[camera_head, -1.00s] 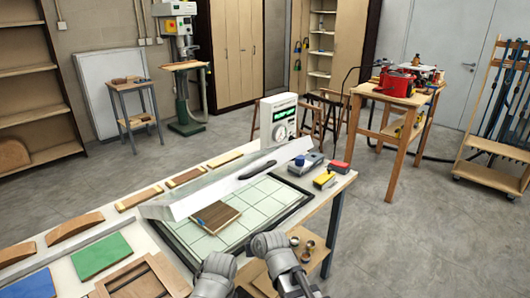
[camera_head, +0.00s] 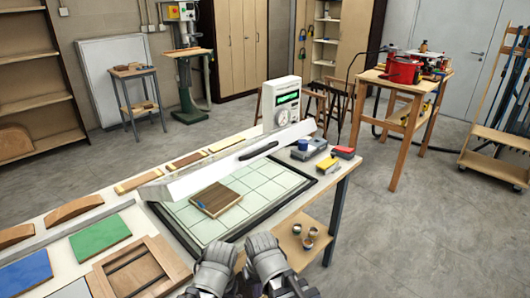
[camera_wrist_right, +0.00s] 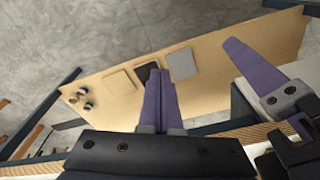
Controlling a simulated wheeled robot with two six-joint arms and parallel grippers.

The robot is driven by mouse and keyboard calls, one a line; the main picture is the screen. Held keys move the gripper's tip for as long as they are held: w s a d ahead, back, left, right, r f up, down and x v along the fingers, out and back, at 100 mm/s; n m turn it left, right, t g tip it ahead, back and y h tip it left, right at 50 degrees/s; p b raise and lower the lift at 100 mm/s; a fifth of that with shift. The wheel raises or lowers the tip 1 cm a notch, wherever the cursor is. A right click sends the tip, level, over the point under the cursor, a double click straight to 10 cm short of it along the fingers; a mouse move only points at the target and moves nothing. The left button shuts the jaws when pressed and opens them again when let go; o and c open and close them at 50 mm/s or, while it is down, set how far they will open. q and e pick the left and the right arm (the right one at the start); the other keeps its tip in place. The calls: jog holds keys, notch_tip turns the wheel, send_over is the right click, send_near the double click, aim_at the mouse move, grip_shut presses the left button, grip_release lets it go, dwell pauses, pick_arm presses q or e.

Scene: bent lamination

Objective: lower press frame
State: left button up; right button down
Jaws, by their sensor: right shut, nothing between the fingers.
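The press frame (camera_head: 230,168) is a long white bar with a black handle (camera_head: 259,150). It stands raised and tilted above the far side of the gridded press bed (camera_head: 268,187). A brown wood piece (camera_head: 215,200) with a small blue mark lies on the bed. My two grey arms reach in at the bottom of the head view, short of the bed's near edge; their fingertips are not clear there. In the right wrist view my right gripper (camera_wrist_right: 160,78) has its purple fingers together, empty. A purple finger of my left gripper (camera_wrist_right: 254,68) shows at the right; its opening cannot be told.
A control box (camera_head: 283,103) with a green display stands behind the bed. A grey tool, a yellow block (camera_head: 327,164) and a red block (camera_head: 343,152) lie right of the bed. Curved wood forms and coloured panels cover the bench's left part. A lower shelf (camera_head: 290,245) holds small cups.

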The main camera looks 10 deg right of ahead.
jog(key=s+d+f+n+g+h+b, duration=0.1)
jog(key=s+f+n+h+b, duration=0.1)
jog(key=s+f+b, duration=0.3)
notch_tip(320, 180, up, 46)
jog(key=n+t+y+p, duration=0.3)
jog(key=t+y+p, duration=0.7)
jog(key=p, duration=2.4)
send_over(265, 148)
jog(key=s+d, duration=0.4)
jog(key=s, duration=0.2)
jog(key=w+a+f+b, duration=0.1)
jog(key=w+f+b, duration=0.1)
jog(key=w+a+f+b, duration=0.1)
jog(key=w+f+b, duration=0.1)
jog(key=f+b, duration=0.1)
jog(key=w+a+f+b, duration=0.2)
jog(key=shift+f, duration=0.15)
jog(key=shift+s+d+f, duration=0.1)
jog(key=shift+s+d, duration=0.05)
jog(key=shift+s, duration=0.05)
